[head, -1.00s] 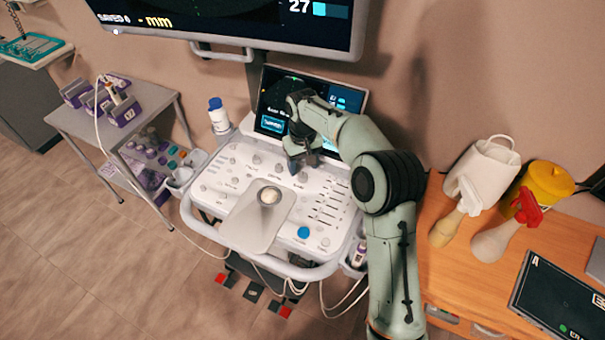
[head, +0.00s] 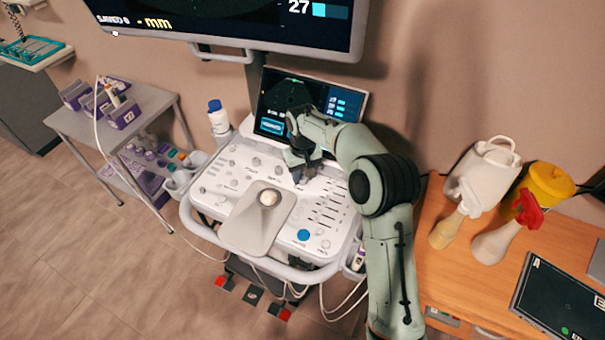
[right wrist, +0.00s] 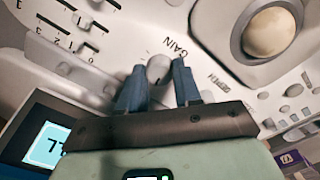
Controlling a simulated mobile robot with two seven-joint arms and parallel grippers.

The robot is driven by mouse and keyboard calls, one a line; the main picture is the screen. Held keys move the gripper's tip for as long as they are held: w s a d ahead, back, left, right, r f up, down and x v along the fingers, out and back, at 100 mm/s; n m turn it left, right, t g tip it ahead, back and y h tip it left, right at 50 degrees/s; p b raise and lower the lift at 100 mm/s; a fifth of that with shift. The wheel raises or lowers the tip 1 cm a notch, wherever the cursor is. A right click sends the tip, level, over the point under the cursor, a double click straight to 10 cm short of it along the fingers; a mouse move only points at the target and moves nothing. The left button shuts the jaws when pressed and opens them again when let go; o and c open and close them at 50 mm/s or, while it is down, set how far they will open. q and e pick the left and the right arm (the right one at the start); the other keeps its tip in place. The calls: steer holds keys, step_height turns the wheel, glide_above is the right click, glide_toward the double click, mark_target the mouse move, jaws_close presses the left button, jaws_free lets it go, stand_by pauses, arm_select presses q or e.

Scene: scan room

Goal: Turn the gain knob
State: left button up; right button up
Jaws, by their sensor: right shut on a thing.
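The white ultrasound console panel (head: 225,180) stands in the middle of the head view, with several knobs, sliders and a large trackball (head: 268,197). The gain knob (right wrist: 158,66) is a small round grey-white knob beside the printed word GAIN in the right wrist view. The two blue fingers of my right gripper (right wrist: 158,82) stand on either side of it, shut on it. In the head view my right gripper (head: 303,176) is down at the upper part of the panel and hides the knob. My left gripper is not in view.
A console screen (head: 285,92) stands close behind my right gripper, with a large monitor (head: 240,25) above. A grey cart (head: 150,100) with purple holders is at the left.

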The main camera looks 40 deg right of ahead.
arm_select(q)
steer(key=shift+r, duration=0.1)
arm_select(e)
steer(key=shift+m, duration=0.3)
steer(key=shift+m+p, duration=0.4)
steer(key=shift+m, duration=0.5)
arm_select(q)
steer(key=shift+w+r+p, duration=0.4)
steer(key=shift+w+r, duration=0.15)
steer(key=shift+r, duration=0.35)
arm_select(e)
steer(key=shift+m, duration=1.7)
steer(key=o, duration=1)
steer(key=shift+o, duration=0.2)
steer(key=shift+r, duration=0.1)
